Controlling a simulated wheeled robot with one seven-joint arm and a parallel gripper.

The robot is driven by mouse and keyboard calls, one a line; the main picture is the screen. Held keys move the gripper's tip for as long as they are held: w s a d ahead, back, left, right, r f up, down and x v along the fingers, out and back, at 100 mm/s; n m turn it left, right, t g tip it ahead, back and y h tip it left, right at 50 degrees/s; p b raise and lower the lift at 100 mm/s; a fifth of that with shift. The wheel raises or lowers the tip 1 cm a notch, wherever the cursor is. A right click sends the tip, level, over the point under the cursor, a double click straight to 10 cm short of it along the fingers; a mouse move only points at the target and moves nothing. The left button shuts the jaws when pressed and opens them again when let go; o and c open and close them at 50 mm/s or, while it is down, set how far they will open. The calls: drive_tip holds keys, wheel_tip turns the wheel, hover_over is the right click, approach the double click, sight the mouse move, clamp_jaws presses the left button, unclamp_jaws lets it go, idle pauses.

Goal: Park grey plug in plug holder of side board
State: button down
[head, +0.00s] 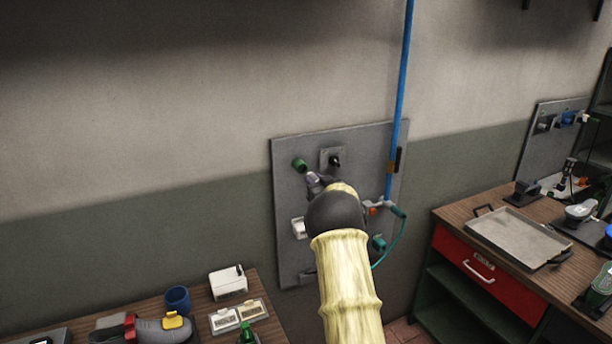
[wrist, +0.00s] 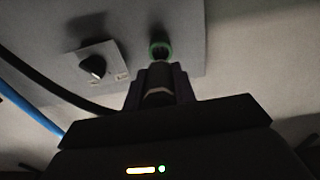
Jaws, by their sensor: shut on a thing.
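The grey side board (head: 287,190) is fixed to the wall. A green round fitting (head: 299,164) sits at its upper left; its green ring also shows in the wrist view (wrist: 160,46). My gripper (head: 316,180) is in front of the board, just below and right of this fitting. In the wrist view my gripper (wrist: 158,82) is shut on the grey plug (wrist: 158,96), whose narrow end points at the green ring. I cannot tell whether the plug's tip touches or enters the ring. I cannot tell for certain which fitting is the plug holder.
A black knob on a plate (head: 334,159) sits right of the green fitting and shows in the wrist view (wrist: 93,66). A blue pipe (head: 402,80) runs down the board's right side. Workbenches flank the board.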

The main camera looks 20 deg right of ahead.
drive_tip(key=shift+s, duration=0.25)
drive_tip(key=shift+s+b, duration=0.5)
drive_tip(key=shift+s, duration=0.45)
wheel_tip(320, 180, down, 28)
drive_tip(key=b, duration=2.1)
drive_tip(key=shift+b, duration=0.35)
idle(1.0)
drive_tip(key=shift+w, duration=0.15)
drive_tip(key=shift+w+a, duration=0.1)
drive_tip(key=shift+w, duration=2.3)
